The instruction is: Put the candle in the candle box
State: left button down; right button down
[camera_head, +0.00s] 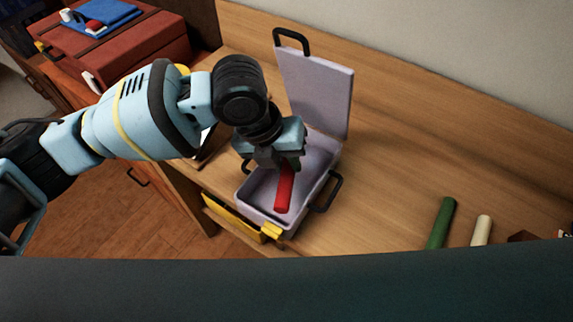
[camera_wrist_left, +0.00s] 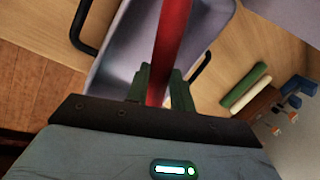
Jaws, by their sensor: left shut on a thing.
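A red candle (camera_head: 284,189) is held by my left gripper (camera_head: 282,162), which is shut on it over the open candle box. The candle also shows between the fingers in the left wrist view (camera_wrist_left: 170,48). The candle box (camera_head: 257,213) is pale lilac with dark handles, and its lid (camera_head: 318,92) stands raised at the back. The candle overlaps the box's inside in the head view; I cannot tell whether it touches the floor of the box. A green candle (camera_head: 441,222) and a cream candle (camera_head: 482,231) lie on the wooden top at the right. My right gripper is not in view.
A red case (camera_head: 125,50) with a blue item (camera_head: 100,14) on top stands at the back left. A yellow object (camera_head: 235,218) is at the front edge beside the box. Dark brown and blue items (camera_wrist_left: 291,92) lie near the loose candles. The wooden top (camera_head: 400,150) between box and candles is clear.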

aim_at(286, 168)
pick_arm(q)
jog(key=shift+w+d, duration=0.2)
jog(key=shift+w, duration=0.3)
jog(key=shift+f, duration=1.75)
jog(key=shift+f, duration=0.1)
jog(key=shift+f, duration=0.35)
jog(key=shift+f, duration=0.2)
jog(key=c, duration=1.2)
grip_release()
